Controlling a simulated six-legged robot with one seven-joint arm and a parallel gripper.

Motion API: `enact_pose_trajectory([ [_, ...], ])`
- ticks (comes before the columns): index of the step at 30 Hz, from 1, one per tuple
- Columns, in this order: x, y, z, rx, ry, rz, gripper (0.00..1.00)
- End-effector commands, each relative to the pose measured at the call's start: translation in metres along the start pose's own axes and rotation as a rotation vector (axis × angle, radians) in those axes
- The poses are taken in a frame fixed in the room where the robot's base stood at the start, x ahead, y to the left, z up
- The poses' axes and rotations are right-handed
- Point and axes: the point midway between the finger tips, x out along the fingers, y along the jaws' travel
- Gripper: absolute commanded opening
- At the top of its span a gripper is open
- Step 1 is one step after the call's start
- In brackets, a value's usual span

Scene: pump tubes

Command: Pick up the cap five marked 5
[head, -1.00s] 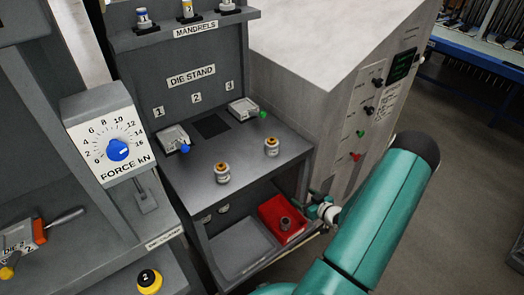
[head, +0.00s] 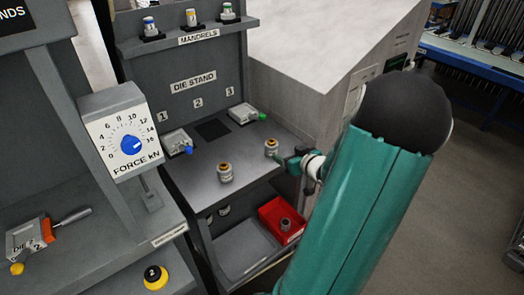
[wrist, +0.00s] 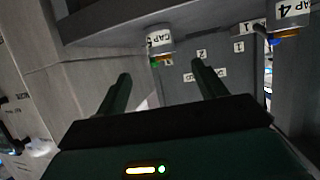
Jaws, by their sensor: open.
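Cap five (head: 271,147) is a small silver cylinder with an orange-brown top, standing at the right of the die stand shelf. In the wrist view, which looks upside down, cap five (wrist: 160,42) shows its CAP 5 label. My gripper (wrist: 161,72) is open there, its two dark green fingers apart and cap five in line with the gap beyond their tips. In the head view my gripper (head: 288,160) is just right of cap five; contact cannot be told. A similar cap, cap four (head: 226,173), stands to the left, and its label shows in the wrist view (wrist: 292,12).
Dies with a blue knob (head: 177,143) and a green knob (head: 244,114) sit behind the caps. A red bin (head: 280,222) holding a grey part is on the lower shelf. A force dial (head: 122,139) stands left. A grey cabinet wall (head: 283,95) is close on the right.

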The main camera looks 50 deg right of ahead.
Motion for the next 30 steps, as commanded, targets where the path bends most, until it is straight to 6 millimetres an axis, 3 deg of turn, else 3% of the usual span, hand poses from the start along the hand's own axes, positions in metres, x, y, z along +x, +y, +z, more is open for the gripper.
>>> enact_pose_trajectory([
  [4, 0.008, 0.002, -0.001, 0.004, 0.0, 0.005, 0.7],
  [13, 0.062, 0.004, 0.0, 0.006, 0.001, 0.006, 0.7],
  [22, 0.09, 0.001, -0.001, 0.003, 0.001, 0.004, 0.7],
  [30, 0.129, -0.002, -0.003, 0.003, 0.0, 0.003, 0.7],
])
